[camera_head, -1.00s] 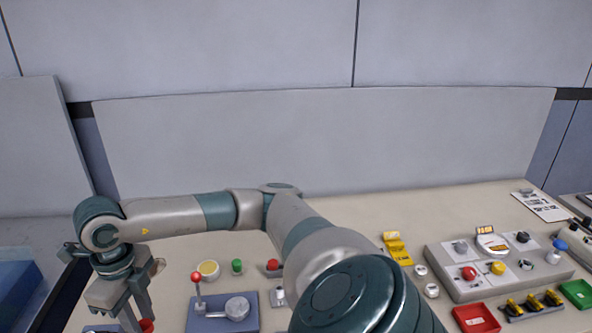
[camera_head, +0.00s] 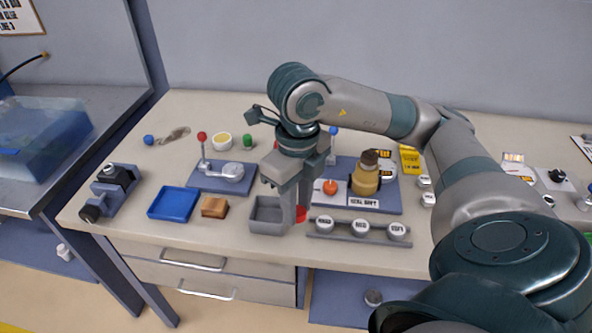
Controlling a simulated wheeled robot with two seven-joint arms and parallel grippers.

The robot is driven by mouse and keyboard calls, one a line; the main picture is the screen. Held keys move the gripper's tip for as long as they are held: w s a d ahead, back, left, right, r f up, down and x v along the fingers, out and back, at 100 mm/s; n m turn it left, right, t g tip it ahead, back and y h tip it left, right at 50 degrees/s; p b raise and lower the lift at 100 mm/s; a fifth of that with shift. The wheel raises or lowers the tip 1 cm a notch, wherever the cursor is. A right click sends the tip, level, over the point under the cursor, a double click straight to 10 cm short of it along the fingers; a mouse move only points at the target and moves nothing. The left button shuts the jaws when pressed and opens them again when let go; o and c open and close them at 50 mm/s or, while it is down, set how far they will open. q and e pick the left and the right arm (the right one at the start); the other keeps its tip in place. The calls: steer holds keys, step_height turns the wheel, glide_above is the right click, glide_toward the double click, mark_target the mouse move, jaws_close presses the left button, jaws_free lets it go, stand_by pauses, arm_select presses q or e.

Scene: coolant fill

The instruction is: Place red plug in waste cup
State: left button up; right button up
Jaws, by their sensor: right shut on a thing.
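My right gripper (camera_head: 292,210) points down over the front part of the bench and is shut on the red plug (camera_head: 301,214). Only a small red part of the plug shows beside the fingertips. A grey open-topped box (camera_head: 262,229) is just left of and partly behind the fingers. I cannot tell whether the plug is above its right edge or beside it. My left gripper is not in view.
A lever plate (camera_head: 204,181), blue tray (camera_head: 173,204) and brown block (camera_head: 214,207) are to the left. A rack of round white-topped pieces (camera_head: 359,232) is close on the right. A brown bottle (camera_head: 367,176) stands behind it on a blue board.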

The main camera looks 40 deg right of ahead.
steer(key=shift+s+d, duration=0.1)
steer(key=shift+s, duration=0.15)
steer(key=shift+w, duration=0.1)
steer(key=shift+w+f, duration=0.1)
